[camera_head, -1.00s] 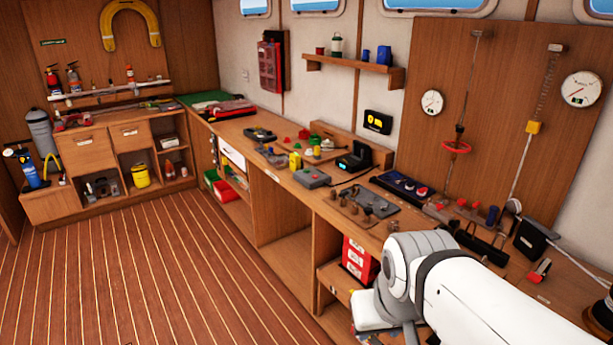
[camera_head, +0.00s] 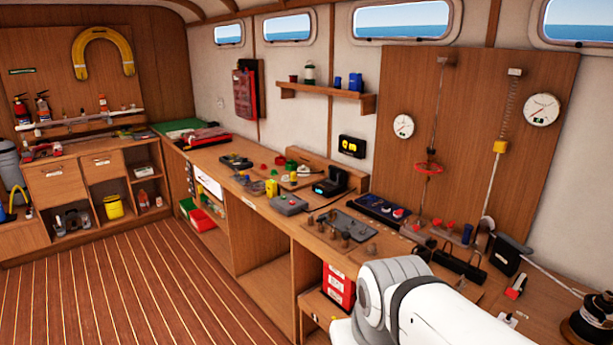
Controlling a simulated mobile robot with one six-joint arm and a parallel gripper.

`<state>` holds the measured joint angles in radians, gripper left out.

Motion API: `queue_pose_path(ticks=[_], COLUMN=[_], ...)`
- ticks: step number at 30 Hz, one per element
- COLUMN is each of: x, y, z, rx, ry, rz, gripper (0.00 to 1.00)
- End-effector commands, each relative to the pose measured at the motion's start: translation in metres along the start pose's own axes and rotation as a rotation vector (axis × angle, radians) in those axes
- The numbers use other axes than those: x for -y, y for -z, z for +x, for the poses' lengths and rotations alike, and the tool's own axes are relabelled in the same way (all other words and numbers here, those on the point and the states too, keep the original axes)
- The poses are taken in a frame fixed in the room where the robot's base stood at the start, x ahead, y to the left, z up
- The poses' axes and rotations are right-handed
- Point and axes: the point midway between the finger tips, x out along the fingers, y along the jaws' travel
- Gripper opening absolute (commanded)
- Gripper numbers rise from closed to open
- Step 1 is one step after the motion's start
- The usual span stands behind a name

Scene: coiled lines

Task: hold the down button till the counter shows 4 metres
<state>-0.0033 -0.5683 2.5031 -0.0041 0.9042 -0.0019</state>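A black wall box with a yellow display (camera_head: 352,146) hangs above the bench; it may be the counter, but its reading is too small to tell. A dark device with a small lit screen (camera_head: 330,183) stands on the bench below it. A dark blue panel with red and white round parts (camera_head: 384,208) lies to the right. I cannot tell which part is the down button. My white arm reaches in at the lower right; my gripper is out of view.
The long wooden bench (camera_head: 262,207) carries many small parts. A grey tray (camera_head: 345,228) and a black box with a cable (camera_head: 506,254) lie near my arm. A dark coiled drum (camera_head: 590,322) stands at the lower right. The plank floor (camera_head: 150,290) at left is clear.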

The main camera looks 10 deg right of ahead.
Motion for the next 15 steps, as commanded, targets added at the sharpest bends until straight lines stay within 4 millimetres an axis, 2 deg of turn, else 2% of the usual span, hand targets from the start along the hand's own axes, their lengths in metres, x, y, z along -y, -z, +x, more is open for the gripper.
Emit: queue_pose_path(ticks=[2, 12, 15], x=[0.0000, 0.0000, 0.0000], y=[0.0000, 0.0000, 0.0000], z=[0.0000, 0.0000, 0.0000], rx=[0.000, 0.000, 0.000], ry=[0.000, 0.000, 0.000], rz=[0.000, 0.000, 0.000], gripper=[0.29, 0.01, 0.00])
